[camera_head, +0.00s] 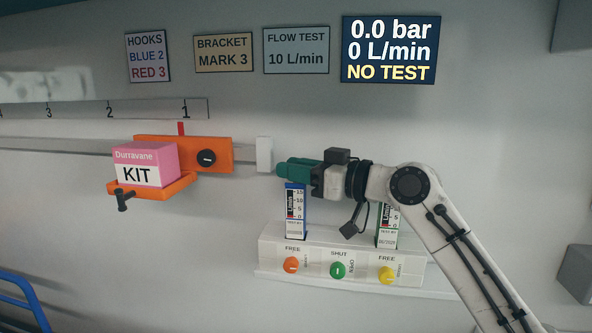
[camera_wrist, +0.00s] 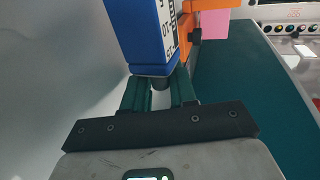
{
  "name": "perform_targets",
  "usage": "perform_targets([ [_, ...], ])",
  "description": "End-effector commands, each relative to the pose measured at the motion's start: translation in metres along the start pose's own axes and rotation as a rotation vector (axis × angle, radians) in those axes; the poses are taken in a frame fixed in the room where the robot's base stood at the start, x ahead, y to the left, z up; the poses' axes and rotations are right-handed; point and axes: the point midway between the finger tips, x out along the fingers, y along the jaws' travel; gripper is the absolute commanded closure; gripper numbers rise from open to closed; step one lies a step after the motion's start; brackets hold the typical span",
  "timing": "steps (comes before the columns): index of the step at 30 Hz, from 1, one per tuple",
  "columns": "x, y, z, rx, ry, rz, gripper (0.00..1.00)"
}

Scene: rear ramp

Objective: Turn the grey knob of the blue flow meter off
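The blue flow meter (camera_head: 296,208) stands upright on the left of the white panel in the head view, with a scale on its face. Its blue body (camera_wrist: 147,32) also shows in the wrist view, just beyond my fingertips. My gripper (camera_head: 287,168) has green fingers pointing left at the top of the blue meter, covering its knob in the head view.
A green flow meter (camera_head: 388,225) stands right of the blue one, partly behind my arm. Orange, green and yellow knobs line the white panel (camera_head: 320,240). An orange bracket (camera_head: 222,150) with a pink kit box (camera_head: 147,163) is left. The screen (camera_head: 388,50) reads 0 L/min, NO TEST.

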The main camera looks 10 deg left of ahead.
Motion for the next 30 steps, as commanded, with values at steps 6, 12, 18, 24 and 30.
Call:
perform_targets([
  [6,0.000,0.000,0.000,0.000,0.000,0.000,0.59],
  [12,0.000,0.000,-0.001,0.000,0.000,0.000,0.59],
  [18,0.001,-0.001,-0.022,-0.003,0.002,-0.001,0.59],
  [24,-0.014,-0.018,-0.057,-0.004,0.002,-0.001,0.59],
  [30,-0.032,-0.042,-0.092,-0.004,0.002,0.000,0.59],
])
